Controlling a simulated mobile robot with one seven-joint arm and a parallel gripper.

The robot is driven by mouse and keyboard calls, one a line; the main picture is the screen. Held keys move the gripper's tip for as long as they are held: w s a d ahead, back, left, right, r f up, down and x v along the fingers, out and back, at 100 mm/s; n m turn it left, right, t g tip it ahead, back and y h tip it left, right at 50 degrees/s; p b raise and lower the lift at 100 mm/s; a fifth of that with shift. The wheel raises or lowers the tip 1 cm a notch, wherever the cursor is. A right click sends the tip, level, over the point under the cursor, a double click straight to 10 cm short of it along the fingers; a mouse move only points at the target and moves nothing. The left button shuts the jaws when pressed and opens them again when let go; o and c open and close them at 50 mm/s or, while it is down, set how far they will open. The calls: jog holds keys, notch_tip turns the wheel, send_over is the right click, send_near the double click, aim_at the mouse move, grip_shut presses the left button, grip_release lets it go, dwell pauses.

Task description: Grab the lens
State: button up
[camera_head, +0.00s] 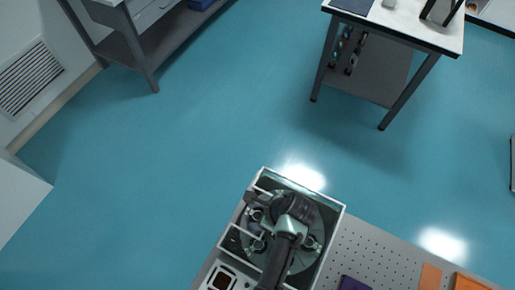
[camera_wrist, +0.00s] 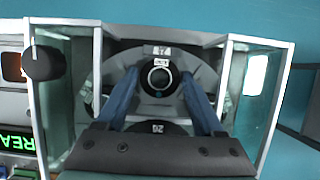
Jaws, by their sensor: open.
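In the wrist view a round dark lens (camera_wrist: 160,77) with a pale ring sits in a dark mount, with small white labels above it. My gripper (camera_wrist: 159,80) is open, its two blue fingers reaching toward the lens from below, one on each side. I cannot tell whether they touch it. The mount stands inside a glass-walled case (camera_wrist: 40,100) with a light frame. In the head view my arm reaches over this case (camera_head: 333,232) and hides the lens.
A black knob (camera_wrist: 43,63) and a green-lettered display (camera_wrist: 15,141) are at the left in the wrist view. In the head view a perforated table top (camera_head: 375,250) lies right of the case. Another table (camera_head: 400,25) is farther off, with open blue floor (camera_head: 200,120) between.

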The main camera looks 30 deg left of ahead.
jog(key=c, duration=1)
jog(key=shift+r, duration=0.15)
